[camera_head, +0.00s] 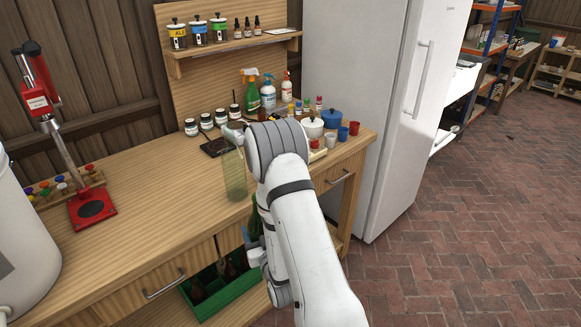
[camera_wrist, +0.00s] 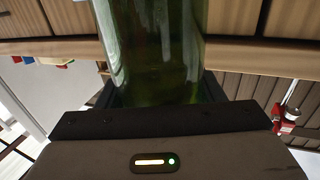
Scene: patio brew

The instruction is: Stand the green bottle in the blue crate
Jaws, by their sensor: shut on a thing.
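The green bottle (camera_wrist: 160,50) fills the middle of the wrist view, between the two dark fingers of my gripper (camera_wrist: 160,98). My gripper is shut on it. In the head view, a dark green part of the bottle (camera_head: 255,218) shows beside my arm, in front of the bench's front edge, and my gripper (camera_head: 256,254) is partly hidden by the arm. The bottle's base is hidden. No blue crate shows. A green crate (camera_head: 228,294) with several dark bottles in it sits low under the bench, left of my gripper.
The wooden bench (camera_head: 135,225) has a clear front left part. A pale green see-through cylinder (camera_head: 234,174) stands on it near my arm. A red bottle capper (camera_head: 90,206) stands at left. Jars, spray bottles and cups crowd the back. A white fridge (camera_head: 370,110) stands right.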

